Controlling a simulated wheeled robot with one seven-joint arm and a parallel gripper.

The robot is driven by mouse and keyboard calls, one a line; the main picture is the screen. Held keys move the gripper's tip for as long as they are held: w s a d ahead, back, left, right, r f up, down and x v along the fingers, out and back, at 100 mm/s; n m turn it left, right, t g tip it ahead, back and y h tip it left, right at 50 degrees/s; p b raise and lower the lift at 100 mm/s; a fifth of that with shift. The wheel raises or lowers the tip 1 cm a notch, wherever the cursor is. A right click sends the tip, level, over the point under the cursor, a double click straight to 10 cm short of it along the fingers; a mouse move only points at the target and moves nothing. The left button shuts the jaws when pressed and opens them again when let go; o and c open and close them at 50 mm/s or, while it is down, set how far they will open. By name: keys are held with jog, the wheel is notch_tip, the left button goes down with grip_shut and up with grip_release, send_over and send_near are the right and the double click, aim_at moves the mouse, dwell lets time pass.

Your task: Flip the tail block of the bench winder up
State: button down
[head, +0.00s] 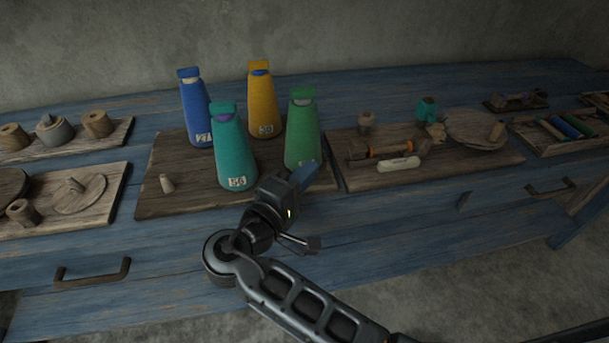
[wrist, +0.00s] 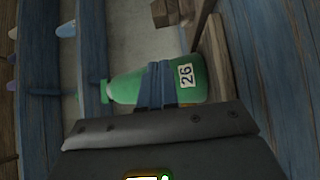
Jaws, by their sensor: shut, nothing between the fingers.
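What looks like the bench winder (head: 388,150) lies on the right-hand wooden board in the head view. It has a horizontal wooden bar with orange rings between small dark end pieces. I cannot tell which end is the tail block, or how it is tilted. My gripper (head: 306,174) is left of the winder, in front of the green cone (head: 302,133). In the wrist view its shut blue fingers (wrist: 160,84) overlap the green cone (wrist: 130,85) labelled 26. They hold nothing, and I cannot tell whether they touch it. The wrist view does not show the winder.
Blue (head: 195,112), teal (head: 232,152) and yellow (head: 263,105) thread cones stand on the middle board (head: 160,205). A white piece (head: 399,164) lies before the winder. A round wooden disc (head: 473,128) and a spool tray (head: 545,145) are farther right. Drawer handles project from the bench front.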

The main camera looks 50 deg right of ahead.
aim_at(360, 146)
jog(key=d, duration=0.3)
jog(key=w+d, duration=0.1)
jog(key=d, duration=0.1)
jog(key=shift+d, duration=0.2)
jog(key=d, duration=0.1)
jog(key=s+d, duration=0.1)
jog(key=d+p, duration=0.1)
jog(key=shift+s, duration=0.3)
jog(key=shift+s+d, duration=0.3)
jog(key=shift+d, duration=0.15)
jog(key=shift+s+d+p, duration=0.2)
jog(key=shift+s+d, duration=0.25)
jog(key=shift+d, duration=0.2)
jog(key=shift+s+d+p, duration=0.15)
jog(key=shift+s+d, duration=0.25)
jog(key=shift+d, duration=0.25)
